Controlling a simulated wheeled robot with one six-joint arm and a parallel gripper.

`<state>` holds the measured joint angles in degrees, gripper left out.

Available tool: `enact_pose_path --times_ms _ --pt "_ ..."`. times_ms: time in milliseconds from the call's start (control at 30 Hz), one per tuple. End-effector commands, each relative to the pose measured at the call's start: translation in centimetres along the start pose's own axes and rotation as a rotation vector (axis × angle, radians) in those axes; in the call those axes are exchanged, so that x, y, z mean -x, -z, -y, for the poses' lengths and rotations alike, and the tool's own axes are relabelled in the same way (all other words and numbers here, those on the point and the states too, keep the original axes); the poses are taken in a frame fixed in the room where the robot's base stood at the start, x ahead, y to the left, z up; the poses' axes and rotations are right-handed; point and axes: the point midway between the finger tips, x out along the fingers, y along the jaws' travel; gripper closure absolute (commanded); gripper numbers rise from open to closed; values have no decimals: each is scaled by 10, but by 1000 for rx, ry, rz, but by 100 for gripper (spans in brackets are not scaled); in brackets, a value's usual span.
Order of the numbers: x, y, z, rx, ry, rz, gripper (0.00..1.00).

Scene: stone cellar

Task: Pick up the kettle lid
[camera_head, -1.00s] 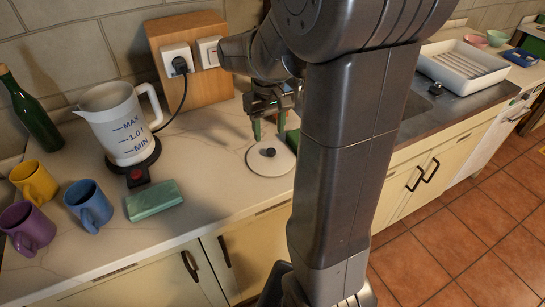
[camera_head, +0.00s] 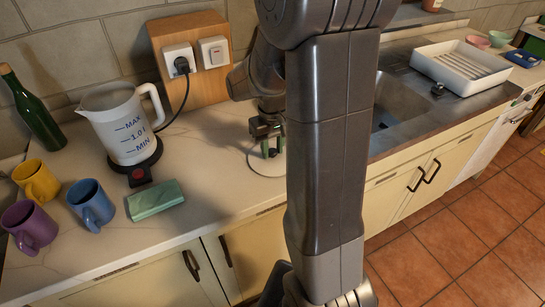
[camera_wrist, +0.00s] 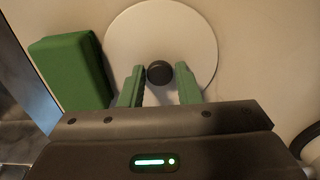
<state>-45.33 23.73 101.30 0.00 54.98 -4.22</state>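The kettle lid, a white disc with a black knob, lies flat on the worktop; in the head view its left part (camera_head: 254,162) shows beside my gripper (camera_head: 271,149). In the wrist view the lid (camera_wrist: 195,40) is mostly in sight, with its black knob (camera_wrist: 159,73) near the middle. My gripper (camera_wrist: 160,74) is open there, its green fingers one on each side of the knob with small gaps. The white kettle (camera_head: 122,128) stands upright on its black base, left of the lid. My arm hides the lid's right side in the head view.
A green block (camera_wrist: 68,70) lies close beside the lid. A green sponge-like box (camera_head: 155,199), blue mug (camera_head: 91,207), yellow mug (camera_head: 36,181), purple mug (camera_head: 29,227) and green bottle (camera_head: 33,112) stand left. A wooden socket panel (camera_head: 193,58) stands behind.

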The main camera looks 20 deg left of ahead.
Motion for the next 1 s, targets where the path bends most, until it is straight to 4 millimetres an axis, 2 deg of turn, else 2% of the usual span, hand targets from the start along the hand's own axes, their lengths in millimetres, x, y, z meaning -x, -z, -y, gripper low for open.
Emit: enact_pose_path --times_ms 33,133,367,467,567,800,1000 --pt "0 0 0 0 0 0 81" --pt "0 0 0 0 0 0 99" --pt "1 0 0 0 0 -1 99" --pt "7 1 0 0 0 -3 99" --pt "22 1 0 0 0 -5 99" --pt "71 1 0 0 0 -5 99" --pt "100 3 -1 20 0 -2 99"
